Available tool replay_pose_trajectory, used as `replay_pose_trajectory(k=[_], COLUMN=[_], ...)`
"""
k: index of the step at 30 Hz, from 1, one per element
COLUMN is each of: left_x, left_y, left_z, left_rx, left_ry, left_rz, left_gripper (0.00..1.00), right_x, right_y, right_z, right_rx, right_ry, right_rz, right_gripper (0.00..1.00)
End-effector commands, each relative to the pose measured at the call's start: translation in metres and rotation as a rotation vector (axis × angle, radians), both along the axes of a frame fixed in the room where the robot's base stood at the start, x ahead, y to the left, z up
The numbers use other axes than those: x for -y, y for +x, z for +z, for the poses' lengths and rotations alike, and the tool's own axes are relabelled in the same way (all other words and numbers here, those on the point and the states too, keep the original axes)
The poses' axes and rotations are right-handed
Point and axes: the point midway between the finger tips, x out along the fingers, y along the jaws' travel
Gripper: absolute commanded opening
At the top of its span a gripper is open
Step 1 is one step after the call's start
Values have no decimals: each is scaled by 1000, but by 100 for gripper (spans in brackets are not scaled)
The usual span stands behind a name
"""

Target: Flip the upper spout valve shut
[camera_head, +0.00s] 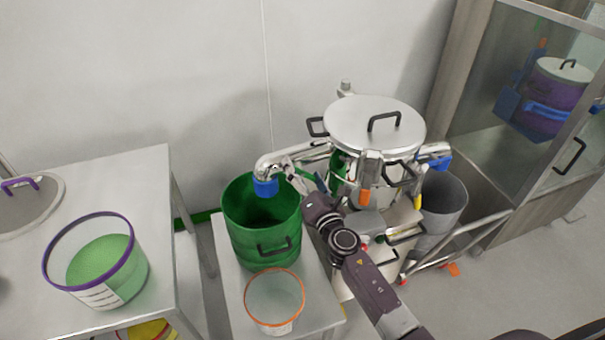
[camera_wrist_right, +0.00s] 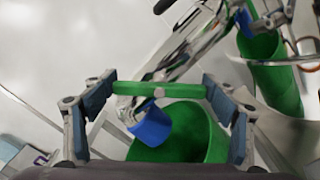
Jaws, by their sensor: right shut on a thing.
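The steel vessel (camera_head: 375,125) has a metal spout (camera_head: 268,165) reaching left, with a blue tip (camera_head: 265,187) over the green bucket (camera_head: 262,240). The spout's green valve handle (camera_wrist_right: 158,89) lies crosswise between the fingers of my right gripper (camera_wrist_right: 158,95) in the wrist view. My right gripper (camera_head: 297,176) is shut on this handle, beside the spout in the head view. The blue tip also shows below the handle in the wrist view (camera_wrist_right: 150,126). The fingers partly hide the valve in the head view. My left gripper is out of view.
A clear orange-rimmed tub (camera_head: 274,300) stands in front of the green bucket on a low bench. A purple-rimmed tub of green granules (camera_head: 100,262) is on the left table (camera_head: 145,170). A grey bin (camera_head: 445,200) and a glass cabinet (camera_head: 530,90) are at right.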

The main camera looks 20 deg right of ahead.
Motion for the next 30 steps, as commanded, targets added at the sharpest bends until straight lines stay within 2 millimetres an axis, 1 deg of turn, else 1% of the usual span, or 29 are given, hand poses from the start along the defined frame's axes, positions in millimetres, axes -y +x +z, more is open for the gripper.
replay_pose_trajectory(k=[6, 18, 24, 30], left_x=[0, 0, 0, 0], left_y=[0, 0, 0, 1], left_z=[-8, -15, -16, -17], left_rx=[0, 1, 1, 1], left_ry=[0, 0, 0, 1], left_rz=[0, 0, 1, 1], left_gripper=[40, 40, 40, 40], right_x=[1, 1, 1, 1], right_y=[0, 0, 0, 0], right_z=[-2, -4, -4, -4], right_rx=[-7, -20, -25, -27], right_ry=[210, 566, 695, 776], right_rz=[0, -1, -1, -1], right_gripper=[55, 55, 55, 55])
